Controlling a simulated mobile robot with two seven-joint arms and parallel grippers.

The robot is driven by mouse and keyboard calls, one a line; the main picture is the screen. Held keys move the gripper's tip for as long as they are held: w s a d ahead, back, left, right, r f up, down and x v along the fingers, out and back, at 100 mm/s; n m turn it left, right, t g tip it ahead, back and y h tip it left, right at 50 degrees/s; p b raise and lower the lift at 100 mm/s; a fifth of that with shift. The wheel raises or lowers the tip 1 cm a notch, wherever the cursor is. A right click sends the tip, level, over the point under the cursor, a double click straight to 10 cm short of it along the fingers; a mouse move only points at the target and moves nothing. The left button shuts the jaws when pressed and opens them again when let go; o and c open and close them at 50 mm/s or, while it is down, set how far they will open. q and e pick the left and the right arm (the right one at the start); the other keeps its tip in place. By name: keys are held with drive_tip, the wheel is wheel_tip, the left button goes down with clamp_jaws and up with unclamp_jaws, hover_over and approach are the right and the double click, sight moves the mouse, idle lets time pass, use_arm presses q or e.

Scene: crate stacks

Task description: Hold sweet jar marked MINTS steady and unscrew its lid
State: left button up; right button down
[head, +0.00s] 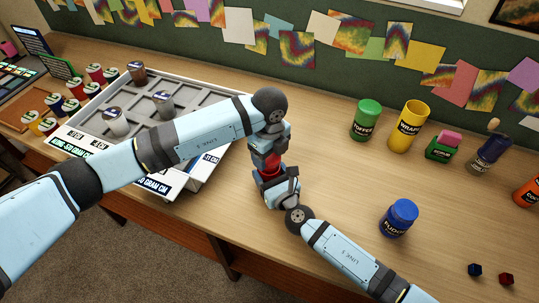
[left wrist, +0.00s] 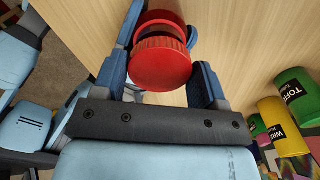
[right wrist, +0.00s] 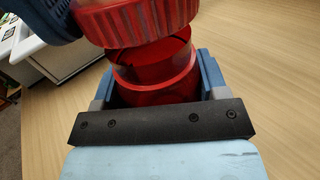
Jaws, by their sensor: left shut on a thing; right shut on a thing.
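The red jar (right wrist: 160,88) stands between my two grippers over the table; its label is not visible. My right gripper (head: 277,182) is shut on its body from the side. The ribbed red lid (right wrist: 135,20) is above the body, and it also shows in the left wrist view (left wrist: 160,63). My left gripper (head: 268,157) is shut on the lid from above. In the right wrist view a darker band shows between lid and body, and the lid looks slightly offset. I cannot tell whether the threads still touch.
A grey compartment tray (head: 205,85) with several jars stands at the left. A blue jar (head: 399,218) is to the right, with green (head: 366,120) and yellow (head: 409,127) jars behind it. Small dark blue (head: 475,270) and red (head: 506,279) pieces lie front right. Table between is clear.

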use_arm(q)
drive_tip(key=shift+r, duration=0.1)
drive_tip(key=shift+r, duration=1.95)
use_arm(e)
drive_tip(key=shift+c, duration=0.4)
unclamp_jaws()
